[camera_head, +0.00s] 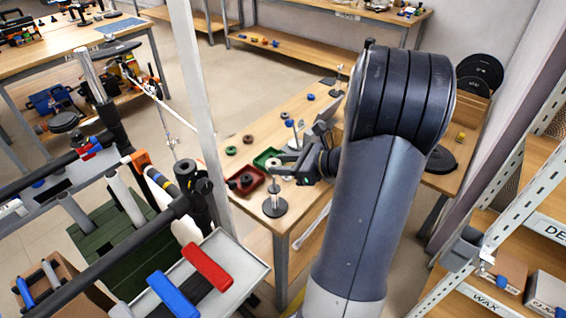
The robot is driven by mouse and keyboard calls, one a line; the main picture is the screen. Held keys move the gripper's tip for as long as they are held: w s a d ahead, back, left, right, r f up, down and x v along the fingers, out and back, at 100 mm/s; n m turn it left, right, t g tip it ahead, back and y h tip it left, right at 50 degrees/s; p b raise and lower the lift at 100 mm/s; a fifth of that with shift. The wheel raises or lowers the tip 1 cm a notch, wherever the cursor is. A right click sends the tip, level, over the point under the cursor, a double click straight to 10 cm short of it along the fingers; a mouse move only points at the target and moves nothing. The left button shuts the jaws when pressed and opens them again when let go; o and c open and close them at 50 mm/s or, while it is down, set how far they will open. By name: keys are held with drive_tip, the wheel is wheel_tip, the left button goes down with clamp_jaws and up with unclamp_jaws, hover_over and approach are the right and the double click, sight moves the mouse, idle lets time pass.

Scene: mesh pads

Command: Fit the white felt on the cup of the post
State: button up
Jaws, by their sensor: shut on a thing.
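My gripper (278,168) reaches left over the wooden table, and its jaws are shut on the white felt (273,162), a small pale ring at the fingertips. The post (274,190) stands upright on a round dark base (275,208) near the table's front edge, just below the gripper in the picture. Its top lies close under the felt in this view. The picture is too small to show the cup clearly, or whether the felt touches it.
A red tray (239,187) lies left of the post and a green tray (262,155) behind the gripper. Small coloured rings are scattered on the table behind. A pale upright pole (196,90) stands left of the table. My arm hides much of the right side.

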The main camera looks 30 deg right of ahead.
wheel_tip(320, 180, down, 7)
drive_tip(key=b, duration=0.5)
idle(0.4)
drive_tip(key=o, duration=1)
drive_tip(key=v, duration=1)
drive_tip(key=shift+s+d+r, duration=0.2)
drive_tip(key=shift+s+d, duration=0.05)
drive_tip(key=shift+s, duration=0.05)
drive_tip(key=shift+w+a+r+p+x, duration=0.1)
drive_tip(key=shift+r+p+x, duration=0.2)
drive_tip(key=shift+x, duration=1.35)
drive_tip(key=shift+w+a+r+p+x, duration=0.1)
drive_tip(key=shift+r+p+x, duration=0.2)
drive_tip(key=shift+x, duration=1.4)
drive_tip(key=shift+w+a+r+p+x, duration=0.1)
drive_tip(key=shift+r+p+x, duration=0.2)
drive_tip(key=shift+x, duration=1.35)
